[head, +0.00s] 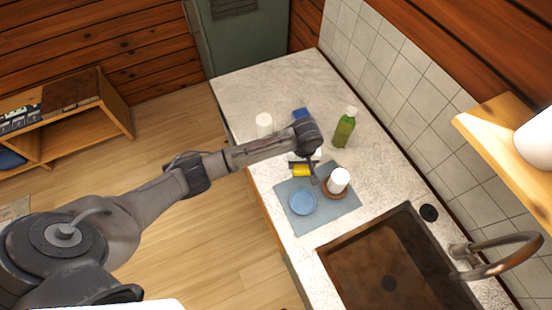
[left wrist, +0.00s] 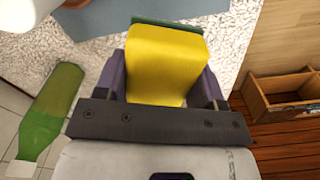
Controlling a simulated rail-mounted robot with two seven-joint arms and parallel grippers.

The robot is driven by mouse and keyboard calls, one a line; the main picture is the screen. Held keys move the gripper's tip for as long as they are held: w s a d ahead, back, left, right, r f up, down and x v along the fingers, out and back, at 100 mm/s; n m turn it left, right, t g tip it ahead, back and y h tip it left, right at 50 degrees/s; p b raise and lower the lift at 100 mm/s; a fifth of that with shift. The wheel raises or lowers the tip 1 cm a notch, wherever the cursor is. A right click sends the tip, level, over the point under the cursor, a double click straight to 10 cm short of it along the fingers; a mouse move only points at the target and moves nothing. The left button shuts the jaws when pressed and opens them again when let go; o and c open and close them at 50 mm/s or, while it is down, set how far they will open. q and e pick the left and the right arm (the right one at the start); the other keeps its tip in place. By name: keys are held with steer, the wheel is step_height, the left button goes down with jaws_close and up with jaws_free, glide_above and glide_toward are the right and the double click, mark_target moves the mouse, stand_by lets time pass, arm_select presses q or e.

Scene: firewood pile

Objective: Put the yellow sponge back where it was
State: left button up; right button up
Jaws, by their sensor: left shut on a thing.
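The yellow sponge (head: 301,170) is in my left gripper (head: 306,163), over the counter near the far edge of the blue-grey mat. In the left wrist view the sponge (left wrist: 165,62) sits between the two fingers of the left gripper (left wrist: 165,85), with a green layer along its far edge. The gripper is shut on it. I cannot tell from these views whether the sponge touches the surface below. My right gripper is not in view.
The mat (head: 328,218) holds a blue dish (head: 302,202) and a white cup (head: 339,180) on a brown coaster. A green bottle (head: 344,130), a blue item (head: 300,114) and a white cylinder (head: 264,121) stand beyond. The sink (head: 360,260) is nearer.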

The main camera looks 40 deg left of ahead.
arm_select(q)
glide_above(278, 167)
step_height(278, 167, down, 5)
steer(key=shift+w+f, duration=0.1)
steer(key=shift+f, duration=2.1)
steer(key=o, duration=0.9)
steer(key=shift+f, duration=0.15)
steer(key=shift+c, duration=0.2)
